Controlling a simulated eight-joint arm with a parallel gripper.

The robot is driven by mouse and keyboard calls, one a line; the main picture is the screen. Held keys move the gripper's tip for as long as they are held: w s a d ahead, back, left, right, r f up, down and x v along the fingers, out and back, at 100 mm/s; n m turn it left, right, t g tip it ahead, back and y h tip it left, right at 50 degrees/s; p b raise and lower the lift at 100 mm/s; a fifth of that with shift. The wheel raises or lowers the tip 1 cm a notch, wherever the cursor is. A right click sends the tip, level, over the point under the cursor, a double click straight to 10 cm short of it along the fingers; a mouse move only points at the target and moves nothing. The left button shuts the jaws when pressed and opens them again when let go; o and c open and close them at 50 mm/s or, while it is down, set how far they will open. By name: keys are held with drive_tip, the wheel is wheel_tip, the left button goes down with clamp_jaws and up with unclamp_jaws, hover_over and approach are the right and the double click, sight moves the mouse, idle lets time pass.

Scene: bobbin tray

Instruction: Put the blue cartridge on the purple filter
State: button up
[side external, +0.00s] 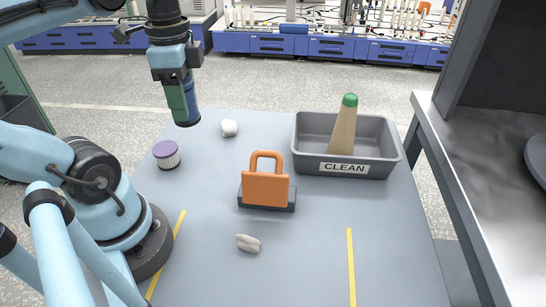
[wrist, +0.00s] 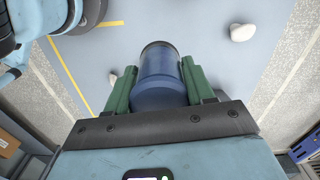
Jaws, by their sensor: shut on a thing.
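My gripper (side external: 181,101) is shut on the blue cartridge (side external: 193,108), a dark blue cylinder with a black lower end. It hangs roughly upright above the back left of the table. In the wrist view the cartridge (wrist: 160,80) sits between the two green fingers. The purple filter (side external: 167,149), a short round piece with a purple top and pale ribbed side, stands on the table at the left. In the side view it is below and left of the cartridge, apart from it. I cannot see it in the wrist view.
A grey bin (side external: 382,150) marked CLEAN holds a tan cone with a green tip (side external: 343,130). An orange padlock-shaped block (side external: 265,188) on a dark base stands mid-table. White lumps lie at the back (side external: 229,128) and front (side external: 248,243). The front right is clear.

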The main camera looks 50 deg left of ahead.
drive_tip(key=shift+a+f, duration=0.2)
drive_tip(key=shift+f, duration=0.4)
hover_over(165, 148)
wheel_tip(165, 148, down, 7)
drive_tip(key=shift+r, duration=0.15)
drive_tip(key=shift+f, duration=2.05)
drive_tip(key=o, duration=1.2)
drive_tip(key=shift+f, duration=0.15)
drive_tip(key=shift+o, duration=0.2)
wheel_tip(165, 148, up, 12)
drive_tip(key=shift+r, duration=0.2)
drive_tip(key=shift+f, duration=0.1)
